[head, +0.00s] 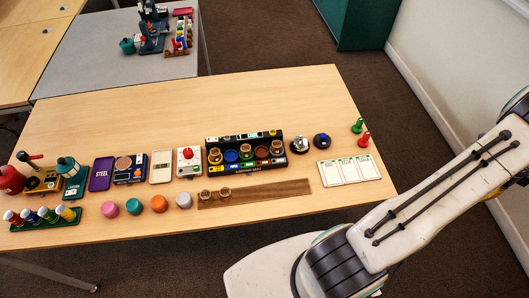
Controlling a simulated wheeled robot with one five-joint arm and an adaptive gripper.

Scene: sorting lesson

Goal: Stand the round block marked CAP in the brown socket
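A black rack (244,139) stands in the middle of the table, with a row of round coloured sockets on its front. A blue socket (231,156) and a reddish-brown socket (262,153) show there and look empty. No CAP marking is readable at this size, so I cannot tell which round piece is the CAP block. Two dark round pieces stand right of the rack: one with a silvery top (299,145) and one with a blue top (322,141). My arm crosses the lower right; my gripper is not in view.
Pink (110,208), teal (133,207), orange (159,203) and grey (183,200) round pieces lie along the front. A brown strip (270,190) bears two brass pieces. A white card (349,170) lies at right. The table's back half is clear.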

